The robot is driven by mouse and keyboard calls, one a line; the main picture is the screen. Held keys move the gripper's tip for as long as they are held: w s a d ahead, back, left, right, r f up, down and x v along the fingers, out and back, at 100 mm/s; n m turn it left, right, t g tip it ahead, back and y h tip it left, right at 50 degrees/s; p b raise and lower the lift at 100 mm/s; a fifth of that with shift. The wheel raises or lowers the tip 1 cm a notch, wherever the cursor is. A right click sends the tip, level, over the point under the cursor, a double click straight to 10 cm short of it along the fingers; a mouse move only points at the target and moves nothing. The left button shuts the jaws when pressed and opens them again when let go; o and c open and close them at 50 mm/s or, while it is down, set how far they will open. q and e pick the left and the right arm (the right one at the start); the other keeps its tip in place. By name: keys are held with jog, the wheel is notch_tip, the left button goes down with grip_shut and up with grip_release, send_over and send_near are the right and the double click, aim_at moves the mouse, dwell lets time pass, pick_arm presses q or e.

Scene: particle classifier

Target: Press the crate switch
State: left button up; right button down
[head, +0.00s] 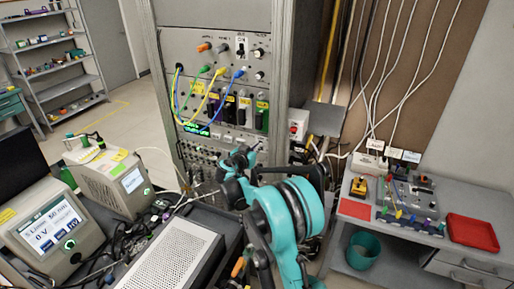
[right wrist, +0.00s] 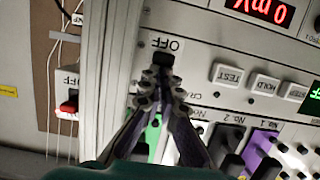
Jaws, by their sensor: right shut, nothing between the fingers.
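The crate switch (right wrist: 163,60) is a small black rocker on the grey panel in the right wrist view, beside an "OFF" label. My right gripper (right wrist: 160,82) is shut and empty, its fingertips right at the switch's near edge. I cannot tell whether they touch it. Part of the panel lettering is hidden behind the fingers. In the head view my right gripper (head: 240,155) is in front of the lower part of the instrument rack (head: 285,75), and the arm hides the switch there. My left gripper is not in view.
A red switch (right wrist: 69,106) with its own "OFF" label is at the left in the wrist view. White TEST (right wrist: 228,75) and HOLD (right wrist: 264,84) buttons sit close to the right. Plugged modules and coloured cables (head: 205,95) are above my gripper in the head view.

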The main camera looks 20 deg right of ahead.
jog(key=v, duration=1.1)
jog(key=shift+s+a, duration=0.2)
jog(key=shift+a, duration=0.15)
